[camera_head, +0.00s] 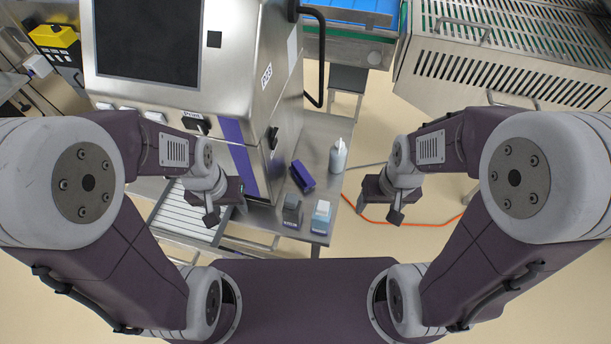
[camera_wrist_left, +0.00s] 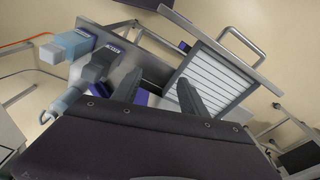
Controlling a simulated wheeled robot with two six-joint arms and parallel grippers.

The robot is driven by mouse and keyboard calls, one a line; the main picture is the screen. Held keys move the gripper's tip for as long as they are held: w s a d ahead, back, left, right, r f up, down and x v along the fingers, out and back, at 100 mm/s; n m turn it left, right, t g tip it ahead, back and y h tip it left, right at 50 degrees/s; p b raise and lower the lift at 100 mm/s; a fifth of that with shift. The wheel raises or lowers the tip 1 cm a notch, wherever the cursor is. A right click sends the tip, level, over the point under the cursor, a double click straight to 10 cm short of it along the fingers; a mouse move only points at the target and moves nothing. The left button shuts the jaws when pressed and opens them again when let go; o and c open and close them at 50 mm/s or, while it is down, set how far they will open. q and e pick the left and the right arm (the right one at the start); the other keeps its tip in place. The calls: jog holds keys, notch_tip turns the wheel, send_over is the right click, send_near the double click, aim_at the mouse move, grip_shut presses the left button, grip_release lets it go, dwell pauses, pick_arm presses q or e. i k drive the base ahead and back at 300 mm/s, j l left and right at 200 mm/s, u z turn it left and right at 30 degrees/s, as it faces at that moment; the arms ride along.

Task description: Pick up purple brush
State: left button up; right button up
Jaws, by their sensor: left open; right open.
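The purple brush (camera_head: 302,176) lies on the steel side table, between the machine's side and a white bottle. My left gripper (camera_head: 211,216) is open and empty, left of the brush and apart from it, over the roller conveyor's edge. In the left wrist view my left gripper (camera_wrist_left: 160,92) shows two dark, spread fingers. Purple patches show behind them; I cannot tell whether they are the brush or the machine's stripe. My right gripper (camera_head: 395,215) is open, right of the table and away from the brush.
On the side table (camera_head: 325,130) stand the white bottle (camera_head: 338,156), a dark grey block-shaped container (camera_head: 292,211) and a light-blue one (camera_head: 321,217), close to the brush. The tall sealing machine (camera_head: 235,85) borders it on the left. A white roller conveyor (camera_head: 185,222) lies below the machine.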

aim_at(300, 173)
jog(key=l+u, duration=0.1)
jog(key=l, duration=0.2)
jog(key=k+l+u, duration=0.15)
jog(key=l, duration=0.2)
jog(key=i+l+u, duration=0.15)
jog(key=l, duration=0.15)
jog(key=i+l+u, duration=0.1)
jog(key=l, duration=0.25)
jog(key=i+l+u, duration=0.15)
jog(key=l, duration=0.2)
jog(key=i+l+u, duration=0.1)
jog(key=l, duration=0.3)
jog(key=i+l+u, duration=0.1)
jog(key=i+l, duration=0.05)
jog(key=i, duration=0.1)
